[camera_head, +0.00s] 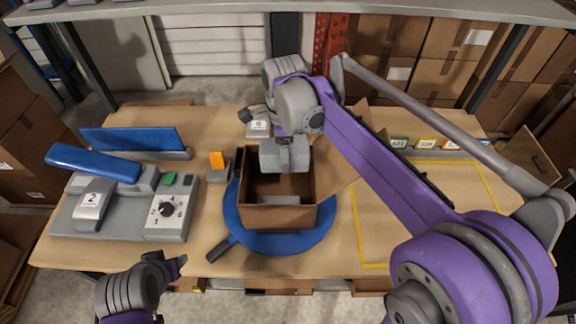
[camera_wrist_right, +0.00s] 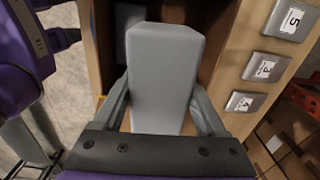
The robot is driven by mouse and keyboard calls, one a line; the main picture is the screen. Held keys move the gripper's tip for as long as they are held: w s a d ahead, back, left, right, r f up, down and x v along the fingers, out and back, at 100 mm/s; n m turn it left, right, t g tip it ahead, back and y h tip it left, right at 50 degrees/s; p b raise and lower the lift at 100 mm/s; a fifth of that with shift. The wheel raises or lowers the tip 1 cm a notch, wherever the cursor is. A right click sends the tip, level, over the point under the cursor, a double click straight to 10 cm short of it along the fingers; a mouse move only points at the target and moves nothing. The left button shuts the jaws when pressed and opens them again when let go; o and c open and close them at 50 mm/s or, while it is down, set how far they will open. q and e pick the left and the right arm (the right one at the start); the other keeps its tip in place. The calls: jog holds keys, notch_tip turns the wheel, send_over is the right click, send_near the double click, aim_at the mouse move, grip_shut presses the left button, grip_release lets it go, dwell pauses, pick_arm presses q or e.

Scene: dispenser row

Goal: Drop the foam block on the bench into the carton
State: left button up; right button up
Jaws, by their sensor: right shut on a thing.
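The foam block (camera_wrist_right: 163,75) is a pale grey, long block held between the two fingers of my right gripper (camera_wrist_right: 162,108) in the right wrist view. In the head view my right gripper (camera_head: 285,158) is over the back part of the open brown carton (camera_head: 262,216), pointing down. The carton stands on a blue round plate, and its inside is partly hidden by my gripper. A grey flat piece (camera_head: 280,200) shows inside the carton. My left gripper (camera_head: 176,263) is low at the front edge of the bench, away from the carton; its jaw opening is unclear.
The blue round plate (camera_head: 320,236) has a dark handle. Numbered grey plates (camera_wrist_right: 293,20) lie beside the carton. A yellow-taped area (camera_head: 372,250) is at the right.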

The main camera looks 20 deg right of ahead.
jog(key=shift+s+f, duration=0.3)
jog(key=shift+f, duration=0.35)
pick_arm(q)
jog(key=s+f+b, duration=0.1)
jog(key=f, duration=0.1)
jog(key=s+f+b, duration=0.1)
jog(key=shift+s+f, duration=0.35)
jog(key=shift+f, duration=0.05)
pick_arm(e)
notch_tip(320, 180, down, 4)
jog(key=shift+f, duration=0.2)
jog(key=o, duration=1.2)
jog(key=shift+w, duration=0.1)
pick_arm(q)
jog(key=shift+w, duration=0.1)
pick_arm(e)
jog(key=shift+o, duration=0.2)
notch_tip(320, 180, up, 11)
jog(key=shift+f, duration=0.1)
pick_arm(q)
jog(key=shift+w+r, duration=0.2)
jog(key=shift+r, duration=0.3)
